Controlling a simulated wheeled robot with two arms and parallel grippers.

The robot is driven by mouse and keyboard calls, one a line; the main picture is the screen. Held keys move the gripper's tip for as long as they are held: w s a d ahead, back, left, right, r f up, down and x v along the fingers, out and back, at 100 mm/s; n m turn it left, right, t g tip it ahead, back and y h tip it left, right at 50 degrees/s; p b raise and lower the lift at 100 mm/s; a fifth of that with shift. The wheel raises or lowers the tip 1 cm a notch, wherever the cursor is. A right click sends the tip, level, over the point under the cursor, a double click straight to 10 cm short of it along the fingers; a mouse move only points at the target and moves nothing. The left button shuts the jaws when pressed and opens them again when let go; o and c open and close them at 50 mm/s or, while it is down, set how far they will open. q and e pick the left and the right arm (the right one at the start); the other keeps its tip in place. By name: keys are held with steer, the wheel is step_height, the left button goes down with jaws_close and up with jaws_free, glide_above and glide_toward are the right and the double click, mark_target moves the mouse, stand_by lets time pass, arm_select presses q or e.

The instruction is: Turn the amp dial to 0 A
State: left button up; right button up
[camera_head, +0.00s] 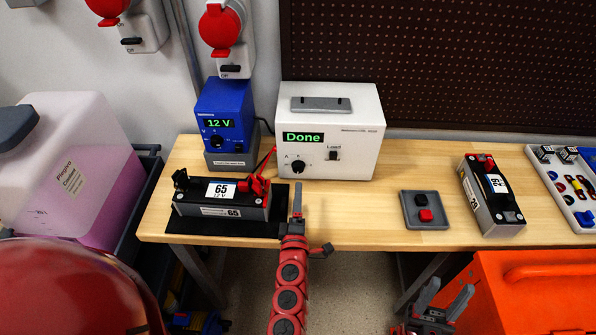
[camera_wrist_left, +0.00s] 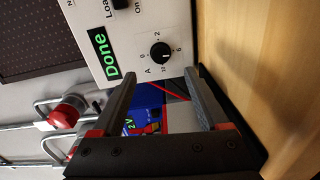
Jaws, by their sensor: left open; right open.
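The amp dial (camera_head: 298,166) is a small black round knob on the front of the white charger (camera_head: 357,130), left of its load switch (camera_head: 333,154). It shows larger in the left wrist view (camera_wrist_left: 160,52), with a pale mark and a printed scale around it; its exact setting is too small to read surely. The charger display (camera_head: 303,137) reads "Done". My left gripper (camera_head: 297,188) is in front of and below the dial, apart from it. In the left wrist view its two fingers (camera_wrist_left: 158,78) are open and empty. My right gripper (camera_head: 446,298) is open and empty at the lower right.
Left of the charger is a blue 12 V unit (camera_head: 226,112). Battery 65 (camera_head: 219,197) sits on a black mat (camera_head: 190,226), with a red clamp (camera_head: 256,184) close to my left gripper. A grey tray (camera_head: 409,214) and battery 29 (camera_head: 490,205) stand right. The bench before the charger's right side is clear.

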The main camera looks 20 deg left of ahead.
mark_target(298, 171)
arm_select(q)
steer(key=x, duration=0.8)
steer(key=shift+w+a+f, duration=0.15)
steer(key=shift+w+a, duration=0.05)
steer(key=shift+w, duration=0.3)
jaws_close()
